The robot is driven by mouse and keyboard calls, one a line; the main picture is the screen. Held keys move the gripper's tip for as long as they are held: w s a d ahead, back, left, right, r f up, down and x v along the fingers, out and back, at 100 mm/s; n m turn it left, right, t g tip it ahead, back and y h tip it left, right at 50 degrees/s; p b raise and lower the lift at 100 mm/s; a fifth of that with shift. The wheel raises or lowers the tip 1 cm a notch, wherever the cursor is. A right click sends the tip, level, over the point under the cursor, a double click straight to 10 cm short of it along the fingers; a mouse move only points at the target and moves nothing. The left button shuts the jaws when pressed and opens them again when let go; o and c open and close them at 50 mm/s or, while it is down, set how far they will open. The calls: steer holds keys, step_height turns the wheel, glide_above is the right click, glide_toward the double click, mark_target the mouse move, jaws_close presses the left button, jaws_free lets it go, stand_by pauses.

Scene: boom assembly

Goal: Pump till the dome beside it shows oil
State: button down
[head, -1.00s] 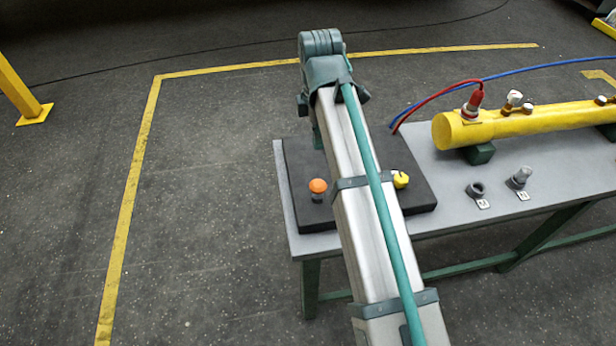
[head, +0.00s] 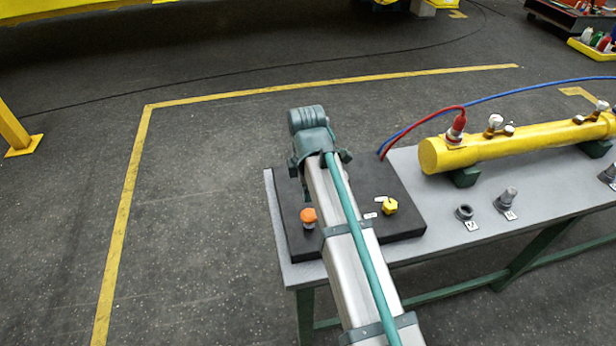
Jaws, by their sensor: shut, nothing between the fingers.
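A black plate (head: 400,222) lies on the left end of the grey bench. An orange round-topped knob (head: 308,217) stands on the plate, just left of my arm. A small yellow piece (head: 389,206) stands on it to the right of my arm, with pale tags beside it. I cannot tell which of these is the pump or the dome, and no oil shows. My arm crosses the plate, its teal wrist end over the plate's back left part.
The grey bench (head: 440,260) carries a yellow cylinder (head: 500,147) on dark blocks, with red (head: 388,141) and blue (head: 520,90) hoses near it. Several grey fittings with tags stand in front of it. The floor left of the bench is open. A yellow post (head: 12,130) stands far left.

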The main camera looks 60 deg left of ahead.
mark_target(309, 214)
steer(key=shift+d+f+p, duration=0.1)
steer(key=shift+f+p, duration=0.65)
steer(key=shift+f, duration=2.05)
steer(key=shift+f, duration=0.1)
step_height(309, 214, down, 3)
steer(key=shift+r+b, duration=0.1)
steer(key=shift+b, duration=0.5)
steer(key=shift+r+p, duration=0.45)
steer(key=shift+r, duration=0.1)
step_height(309, 214, up, 13)
steer(key=shift+r+b, duration=0.15)
steer(key=shift+b, duration=0.3)
